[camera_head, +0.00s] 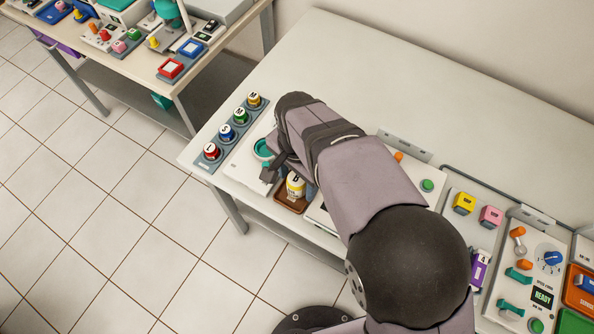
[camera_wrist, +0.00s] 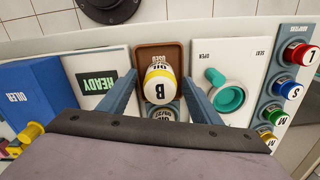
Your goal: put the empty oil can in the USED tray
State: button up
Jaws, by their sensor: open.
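A white can with yellow bands and a black letter B (camera_wrist: 160,82) is at the brown tray labelled USED (camera_wrist: 148,53) in the wrist view. In the head view the can (camera_head: 295,185) stands upright in the brown tray (camera_head: 284,203). My gripper (camera_wrist: 160,78) is open, with one blue-grey finger on each side of the can. I see a gap beside the can, so the fingers do not appear to grip it. A round labelled part (camera_wrist: 166,113) shows just below the can in the wrist view, partly hidden by my wrist.
A teal knob (camera_wrist: 226,92) on a white panel stands right of the tray. A row of coloured lettered caps (camera_wrist: 291,87) lies beyond it. A panel reading READY (camera_wrist: 95,84) and a blue block marked OILER (camera_wrist: 37,95) are to the left. The table behind my arm is clear.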

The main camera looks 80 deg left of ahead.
jog(key=shift+r+b, duration=0.55)
jog(key=shift+r, duration=3.1)
jog(key=shift+w, duration=0.2)
jog(key=w+d+r+m+p, duration=0.1)
jog(key=w+d, duration=0.3)
jog(key=w, duration=0.3)
jog(key=w+d+r+p, duration=0.1)
jog(key=w+d, duration=0.2)
jog(key=w, duration=0.4)
jog(key=w+d+m, duration=0.1)
jog(key=w+d, duration=0.4)
jog(key=d, duration=0.4)
jog(key=w+d+m+p, duration=0.1)
jog(key=w+d, duration=0.4)
jog(key=d, duration=0.3)
jog(key=w+d+m, duration=0.1)
jog(key=w+d, duration=0.4)
jog(key=d, duration=0.4)
jog(key=shift+w+d+f, duration=0.1)
jog(key=shift+w+d, duration=0.25)
jog(key=s+d+f+m, duration=0.1)
jog(key=s+d, duration=0.1)
jog(key=d, duration=0.5)
jog(key=s+d+m+p, duration=0.1)
jog(key=s+d, duration=0.2)
jog(key=d, duration=0.5)
jog(key=shift+f, duration=0.35)
